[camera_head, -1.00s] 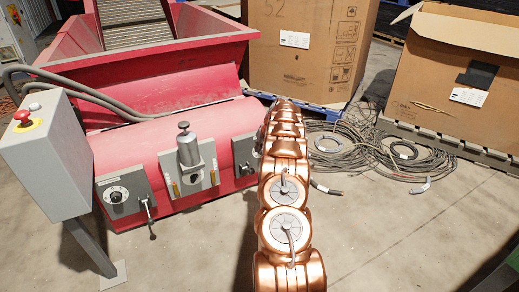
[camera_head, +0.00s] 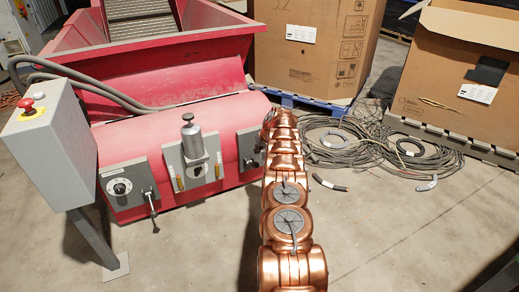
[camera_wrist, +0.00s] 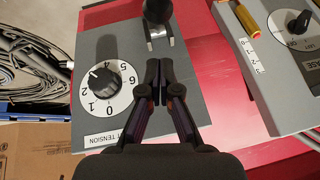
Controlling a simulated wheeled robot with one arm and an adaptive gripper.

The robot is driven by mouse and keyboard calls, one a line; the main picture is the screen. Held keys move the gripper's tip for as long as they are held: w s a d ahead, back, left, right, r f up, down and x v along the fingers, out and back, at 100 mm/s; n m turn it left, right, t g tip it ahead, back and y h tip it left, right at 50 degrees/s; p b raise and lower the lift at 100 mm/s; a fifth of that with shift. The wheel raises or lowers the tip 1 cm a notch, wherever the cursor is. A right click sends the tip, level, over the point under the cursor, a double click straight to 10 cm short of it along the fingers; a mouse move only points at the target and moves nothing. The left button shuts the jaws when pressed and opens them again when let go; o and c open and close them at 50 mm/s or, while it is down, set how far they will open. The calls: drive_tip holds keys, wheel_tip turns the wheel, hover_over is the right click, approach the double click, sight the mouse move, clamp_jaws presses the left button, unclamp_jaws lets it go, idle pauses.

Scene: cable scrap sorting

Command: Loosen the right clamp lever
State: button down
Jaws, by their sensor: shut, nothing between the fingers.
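The right clamp lever shows in the wrist view as a black ball knob (camera_wrist: 158,11) on a short metal stem, at the top of a grey panel (camera_wrist: 91,47). Its dark end (camera_head: 247,163) also shows in the head view, beside my copper arm. My gripper (camera_wrist: 162,83) is shut and empty. In the wrist view its fingertips lie over the panel, just below the lever stem; whether they touch it I cannot tell. A white numbered dial (camera_wrist: 108,106) with a black knob is left of the fingers. In the head view my arm hides the gripper and part of the right panel.
The red machine (camera_head: 215,115) carries a middle unit (camera_head: 192,140) and a left panel with its own lever (camera_head: 151,203). A grey control box (camera_head: 50,150) stands at left. Cable coils (camera_head: 350,145) and cardboard boxes (camera_head: 312,45) are behind at right. Front floor is open.

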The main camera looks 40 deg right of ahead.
drive_tip(key=shift+s+a+f+b, duration=0.15)
drive_tip(key=shift+a+f+b, duration=0.1)
drive_tip(key=shift+f, duration=0.4)
drive_tip(key=shift+s+a+f+b, duration=0.1)
drive_tip(key=shift+f+b, duration=0.15)
drive_tip(key=shift+f, duration=0.4)
drive_tip(key=shift+s+a+f+b, duration=0.15)
drive_tip(key=shift+a+f+b, duration=0.1)
drive_tip(key=shift+f, duration=0.4)
